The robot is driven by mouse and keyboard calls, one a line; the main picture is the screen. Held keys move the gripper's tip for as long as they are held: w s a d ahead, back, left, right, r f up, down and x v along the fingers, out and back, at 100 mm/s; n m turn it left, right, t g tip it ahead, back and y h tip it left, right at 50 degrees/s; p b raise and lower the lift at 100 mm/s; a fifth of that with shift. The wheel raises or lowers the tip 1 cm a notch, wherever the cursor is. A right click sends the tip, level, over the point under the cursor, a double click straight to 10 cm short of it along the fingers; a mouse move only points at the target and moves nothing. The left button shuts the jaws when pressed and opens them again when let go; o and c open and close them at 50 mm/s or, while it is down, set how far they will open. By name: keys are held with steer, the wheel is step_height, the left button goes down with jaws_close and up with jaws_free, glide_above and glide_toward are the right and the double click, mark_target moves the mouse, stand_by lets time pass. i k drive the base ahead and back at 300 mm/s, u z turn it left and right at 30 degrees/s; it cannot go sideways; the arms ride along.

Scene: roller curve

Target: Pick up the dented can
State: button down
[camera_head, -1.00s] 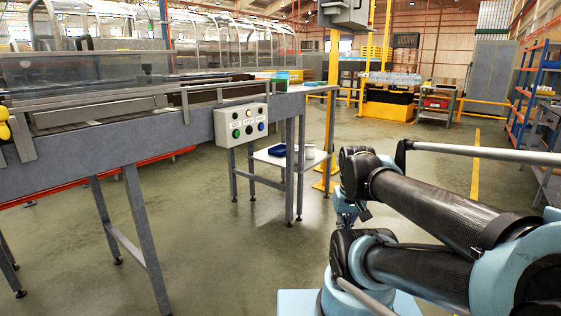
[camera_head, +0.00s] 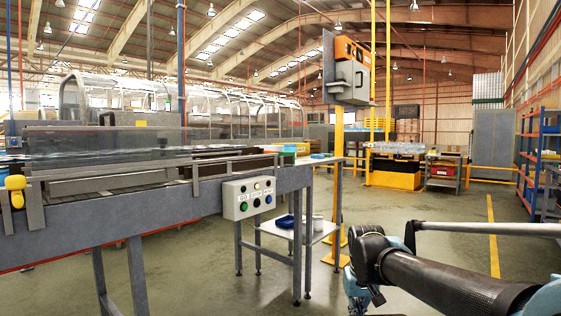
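I cannot make out a dented can in this view. My arm comes in from the lower right, and what looks like my gripper (camera_head: 360,297) hangs at its far end, dark and partly cut by the bottom edge. Its fingers are too small and dark to tell whether they are open or shut. It hangs over open floor, right of the grey conveyor (camera_head: 150,215), and no can shows by it.
A control box (camera_head: 249,197) with coloured buttons is on the conveyor's side. A low white shelf (camera_head: 292,234) under its end holds a blue tray (camera_head: 284,221) and a small pale upright object (camera_head: 317,223). A yellow post (camera_head: 338,190) stands behind.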

mark_target(288, 146)
steer(key=u, duration=0.05)
steer(key=i, duration=1.9)
steer(key=u, duration=0.2)
